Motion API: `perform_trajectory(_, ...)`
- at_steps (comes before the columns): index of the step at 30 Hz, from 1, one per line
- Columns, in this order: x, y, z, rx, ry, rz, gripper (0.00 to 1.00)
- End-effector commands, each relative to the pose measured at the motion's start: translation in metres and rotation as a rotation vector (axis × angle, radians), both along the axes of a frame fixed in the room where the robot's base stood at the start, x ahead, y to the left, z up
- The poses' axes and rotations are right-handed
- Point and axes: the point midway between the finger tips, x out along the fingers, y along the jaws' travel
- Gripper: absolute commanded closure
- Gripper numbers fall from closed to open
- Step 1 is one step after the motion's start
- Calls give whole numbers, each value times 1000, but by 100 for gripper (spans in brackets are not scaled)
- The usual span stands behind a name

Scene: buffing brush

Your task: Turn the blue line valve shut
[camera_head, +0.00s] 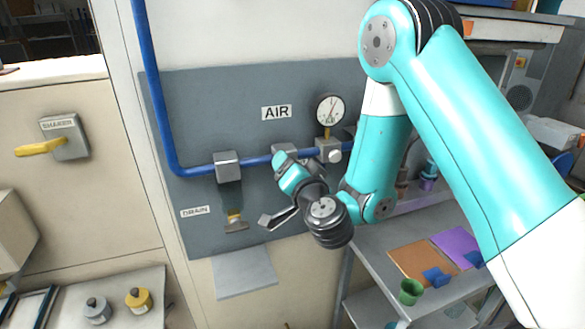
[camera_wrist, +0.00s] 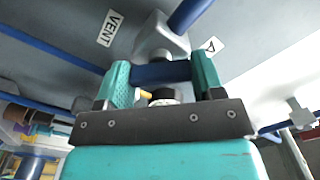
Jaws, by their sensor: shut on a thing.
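The blue line (camera_head: 245,161) runs down the wall and then across the grey panel under the AIR sign. A grey valve body (camera_head: 285,149) sits on it, mostly hidden behind my gripper (camera_head: 284,160) in the head view. In the wrist view the pale valve body (camera_wrist: 160,38) stands just beyond the fingers. A dark blue handle (camera_wrist: 160,73) spans the gap between the two teal fingers of my gripper (camera_wrist: 162,75), which are shut on it. The handle lies across the finger gap. Its angle to the pipe is hard to judge.
A pressure gauge (camera_head: 330,109) stands on the pipe to the right of my gripper. A drain valve (camera_head: 235,221) hangs at the lower left. A yellow shaker lever (camera_head: 40,149) is at far left. A shelf (camera_head: 370,262) with a green cup is at lower right.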

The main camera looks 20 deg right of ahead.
Motion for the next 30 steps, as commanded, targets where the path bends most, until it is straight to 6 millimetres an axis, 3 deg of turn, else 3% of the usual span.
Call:
perform_trajectory(18,-1,-1,-2,564,3,-1,62)
perform_trajectory(30,-1,-1,-2,785,4,-3,62)
